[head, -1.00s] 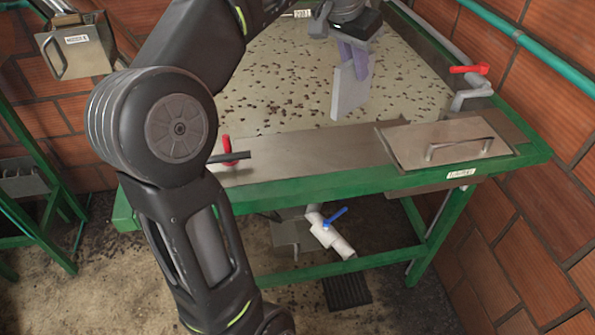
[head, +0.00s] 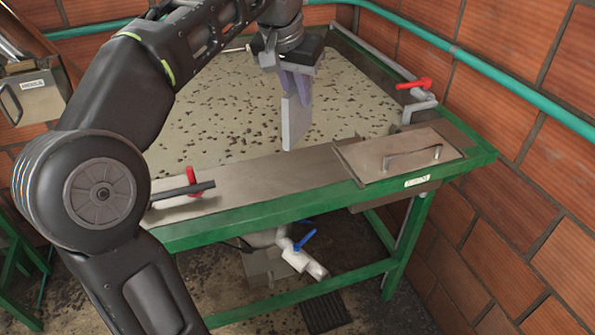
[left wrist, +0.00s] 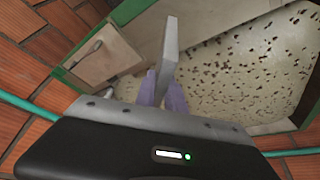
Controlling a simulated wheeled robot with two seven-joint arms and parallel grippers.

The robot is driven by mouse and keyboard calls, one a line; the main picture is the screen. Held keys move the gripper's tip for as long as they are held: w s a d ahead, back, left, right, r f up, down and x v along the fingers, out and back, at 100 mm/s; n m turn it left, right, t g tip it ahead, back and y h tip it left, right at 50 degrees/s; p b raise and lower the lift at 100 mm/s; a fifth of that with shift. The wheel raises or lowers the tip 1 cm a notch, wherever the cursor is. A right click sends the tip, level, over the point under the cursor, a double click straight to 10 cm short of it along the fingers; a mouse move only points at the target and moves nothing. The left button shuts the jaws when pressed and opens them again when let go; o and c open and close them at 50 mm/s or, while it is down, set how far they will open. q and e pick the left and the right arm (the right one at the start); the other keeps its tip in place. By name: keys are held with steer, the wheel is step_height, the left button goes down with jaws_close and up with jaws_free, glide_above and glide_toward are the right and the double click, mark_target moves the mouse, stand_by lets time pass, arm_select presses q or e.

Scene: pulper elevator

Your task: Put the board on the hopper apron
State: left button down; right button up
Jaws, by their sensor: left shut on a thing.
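The board (head: 292,122) is a flat grey panel, held upright on edge. My left gripper (head: 298,88) is shut on its upper part with purple fingers. In the head view the board's lower edge shows near the back edge of the hopper apron (head: 260,172), a bare steel strip along the front of the hopper; I cannot tell whether it touches. In the left wrist view the board (left wrist: 171,45) stands out beyond the purple fingertips (left wrist: 161,88), with speckled hopper contents behind it. My right gripper is not in view.
A steel plate with a handle (head: 370,152) covers the apron's right end. A red-handled valve (head: 413,84) stands at the right back. A red lever and dark bar (head: 190,187) lie at the apron's left. The middle of the apron is clear. Brick walls (head: 530,150) stand close on the right.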

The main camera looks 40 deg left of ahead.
mark_target(298, 136)
arm_select(q)
step_height(298, 136, down, 6)
steer(key=b, duration=0.4)
steer(key=shift+r, duration=0.25)
steer(key=shift+f, duration=0.1)
steer(key=shift+f, duration=2.15)
steer(key=shift+f, duration=0.1)
steer(key=c, duration=1.4)
jaws_free()
